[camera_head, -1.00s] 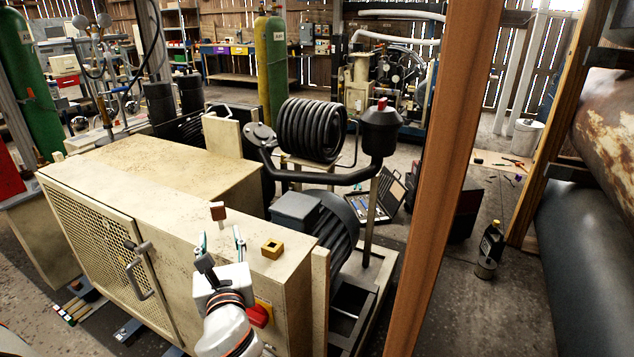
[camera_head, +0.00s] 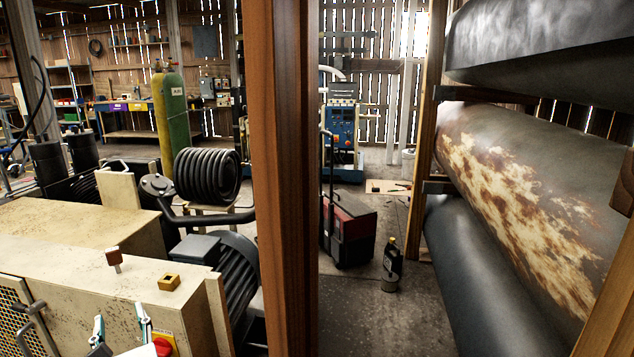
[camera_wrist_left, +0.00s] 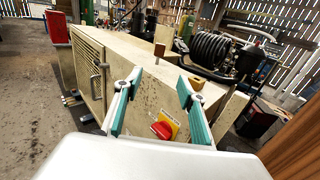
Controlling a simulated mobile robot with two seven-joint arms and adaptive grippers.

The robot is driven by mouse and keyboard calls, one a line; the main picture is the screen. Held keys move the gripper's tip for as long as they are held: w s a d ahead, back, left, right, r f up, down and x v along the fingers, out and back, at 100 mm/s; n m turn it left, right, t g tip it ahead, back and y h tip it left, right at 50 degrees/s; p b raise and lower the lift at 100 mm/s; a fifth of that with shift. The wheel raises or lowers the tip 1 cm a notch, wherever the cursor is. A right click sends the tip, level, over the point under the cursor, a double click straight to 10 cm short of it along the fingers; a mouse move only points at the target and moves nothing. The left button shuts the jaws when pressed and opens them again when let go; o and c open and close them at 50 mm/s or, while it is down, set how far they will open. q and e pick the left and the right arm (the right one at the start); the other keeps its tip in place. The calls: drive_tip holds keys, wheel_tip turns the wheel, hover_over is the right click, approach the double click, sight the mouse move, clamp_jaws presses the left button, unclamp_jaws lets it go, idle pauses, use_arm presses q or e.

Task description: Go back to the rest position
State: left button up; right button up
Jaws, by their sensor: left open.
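My left gripper (camera_head: 121,328) is at the lower left of the head view, in front of the cream compressor cabinet (camera_head: 75,262). Its two teal-lined fingers are spread apart with nothing between them, as the left wrist view (camera_wrist_left: 157,103) also shows. A red rotary switch on a yellow plate (camera_head: 163,345) is on the cabinet's end face; in the left wrist view the switch (camera_wrist_left: 163,129) lies beyond the fingers, near the right one. A small reddish-brown block on a pin (camera_head: 114,258) and a yellow square piece (camera_head: 168,282) are on the cabinet top. My right gripper is not in view.
A wooden post (camera_head: 280,180) stands close in front of me. Large pipes (camera_head: 520,190) lie stacked on a rack at the right. A black bottle (camera_head: 391,262) and a red-black machine (camera_head: 350,230) stand on the floor between. Some concrete floor (camera_head: 360,315) is clear.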

use_arm(q)
drive_tip(key=s+d+f+n+h, duration=0.1)
drive_tip(key=d+f+n+h, duration=0.45)
drive_tip(key=f, duration=0.45)
drive_tip(key=s+d+f+n+h, duration=0.2)
drive_tip(key=d+f+n+h, duration=0.3)
drive_tip(key=f, duration=0.5)
drive_tip(key=s+d+f+n+g+h+p, duration=0.1)
drive_tip(key=s+d+f+n+g+h, duration=0.2)
drive_tip(key=s+d+f+n, duration=0.7)
drive_tip(key=s+f+n, duration=0.3)
drive_tip(key=shift+s+f+h, duration=0.3)
drive_tip(key=shift+f+h, duration=0.05)
drive_tip(key=shift+f, duration=0.05)
